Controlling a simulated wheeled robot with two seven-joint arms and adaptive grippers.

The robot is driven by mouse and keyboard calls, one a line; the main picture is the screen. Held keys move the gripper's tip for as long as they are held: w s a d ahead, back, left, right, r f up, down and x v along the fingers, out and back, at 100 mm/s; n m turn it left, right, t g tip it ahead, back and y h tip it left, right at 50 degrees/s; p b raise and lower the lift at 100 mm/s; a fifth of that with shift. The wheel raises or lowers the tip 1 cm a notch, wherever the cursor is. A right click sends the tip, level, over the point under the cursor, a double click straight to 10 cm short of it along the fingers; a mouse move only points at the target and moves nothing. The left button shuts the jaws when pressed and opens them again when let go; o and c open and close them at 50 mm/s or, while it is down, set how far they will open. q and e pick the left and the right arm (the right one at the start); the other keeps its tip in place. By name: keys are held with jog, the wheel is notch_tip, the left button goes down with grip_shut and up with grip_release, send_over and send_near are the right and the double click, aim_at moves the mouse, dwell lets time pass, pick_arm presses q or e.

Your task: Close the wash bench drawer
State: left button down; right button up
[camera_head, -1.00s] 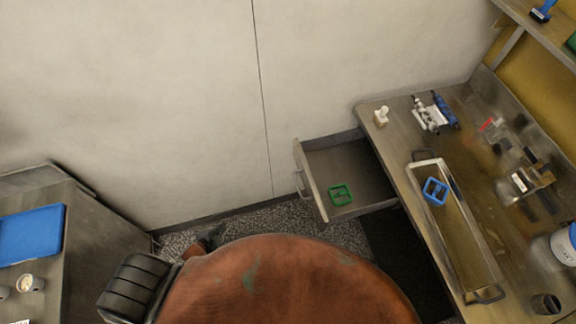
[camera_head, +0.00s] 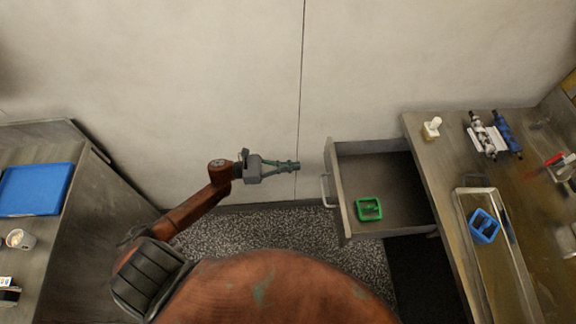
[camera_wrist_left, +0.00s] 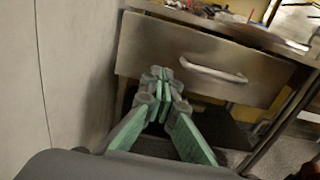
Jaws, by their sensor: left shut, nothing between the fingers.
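The wash bench drawer (camera_head: 344,205) is pulled out to the left from under the bench (camera_head: 455,240) in the head view. A green square frame (camera_head: 369,209) lies inside it. The drawer handle (camera_head: 325,190) is on its left-facing front. My left gripper (camera_head: 296,165) is shut and empty, a short way left of the drawer front and a little above the handle in the picture. In the left wrist view the drawer front (camera_wrist_left: 150,45) and its pale handle (camera_wrist_left: 212,70) lie ahead, with the shut fingertips (camera_wrist_left: 161,75) left of the handle. My right gripper is not in view.
On the bench are a metal tray (camera_head: 482,283) with a blue square frame (camera_head: 484,226), a white bottle (camera_head: 432,128) and rolled items (camera_head: 495,135). A second table with a blue tray (camera_head: 36,190) stands at the left. Speckled floor is clear between them.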

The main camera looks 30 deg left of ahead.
aim_at(328, 164)
pick_arm(q)
jog(key=x, duration=0.9)
jog(key=shift+w, duration=0.1)
jog(key=shift+d, duration=0.1)
jog(key=shift+w, duration=0.1)
